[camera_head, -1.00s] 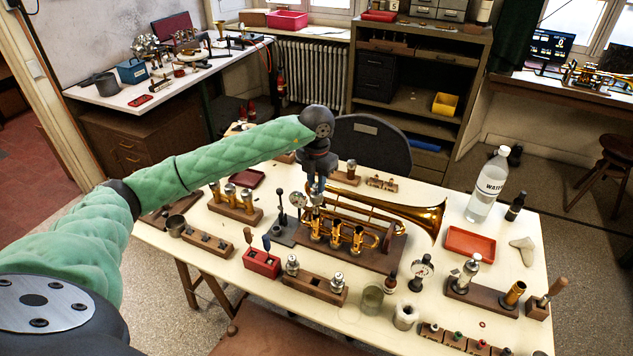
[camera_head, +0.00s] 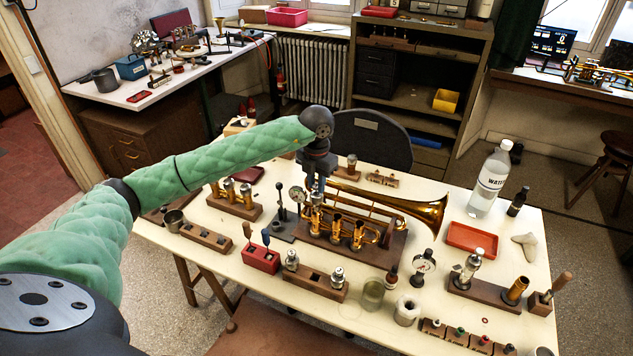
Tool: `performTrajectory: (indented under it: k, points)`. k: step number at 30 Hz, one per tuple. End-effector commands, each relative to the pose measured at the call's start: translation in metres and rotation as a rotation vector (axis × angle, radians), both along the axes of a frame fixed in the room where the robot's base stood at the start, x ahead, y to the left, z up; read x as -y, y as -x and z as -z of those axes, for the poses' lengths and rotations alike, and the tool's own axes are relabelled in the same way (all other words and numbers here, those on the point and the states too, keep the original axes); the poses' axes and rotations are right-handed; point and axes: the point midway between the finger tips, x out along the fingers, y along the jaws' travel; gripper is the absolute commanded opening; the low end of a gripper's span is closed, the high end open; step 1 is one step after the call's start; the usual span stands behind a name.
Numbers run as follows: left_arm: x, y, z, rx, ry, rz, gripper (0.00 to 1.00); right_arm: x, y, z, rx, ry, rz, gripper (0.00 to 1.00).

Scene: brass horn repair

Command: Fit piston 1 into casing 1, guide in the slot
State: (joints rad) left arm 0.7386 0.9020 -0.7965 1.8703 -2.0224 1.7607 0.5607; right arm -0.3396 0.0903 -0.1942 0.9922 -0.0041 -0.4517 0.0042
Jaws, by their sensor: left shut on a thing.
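The brass horn (camera_head: 410,207) lies on a dark wooden stand (camera_head: 385,255) in the middle of the bench, its bell to the right. Its upright casings stand in a row, and casing 1 (camera_head: 315,222) is the leftmost. My left gripper (camera_head: 317,190) points down right above casing 1 and is shut on piston 1. The piston is small and mostly hidden by the fingers and horn tubing. It looks lined up with the casing, but I cannot tell how deep it is or where its guide and the slot lie. My right gripper is not in view.
A wooden block with silver-topped parts (camera_head: 314,283) and a red tool holder (camera_head: 262,258) stand in front. A water bottle (camera_head: 489,182) and red tray (camera_head: 471,239) are at right, with some bare bench between.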

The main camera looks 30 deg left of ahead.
Motion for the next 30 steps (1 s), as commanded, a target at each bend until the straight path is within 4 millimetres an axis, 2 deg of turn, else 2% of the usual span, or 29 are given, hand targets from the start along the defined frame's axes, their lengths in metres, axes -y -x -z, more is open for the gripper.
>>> performTrajectory:
  k: [30]
  points:
    - [0.0, 0.0, 0.025, 0.0, 0.0, 0.0, 0.0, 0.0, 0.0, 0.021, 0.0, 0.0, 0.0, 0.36]
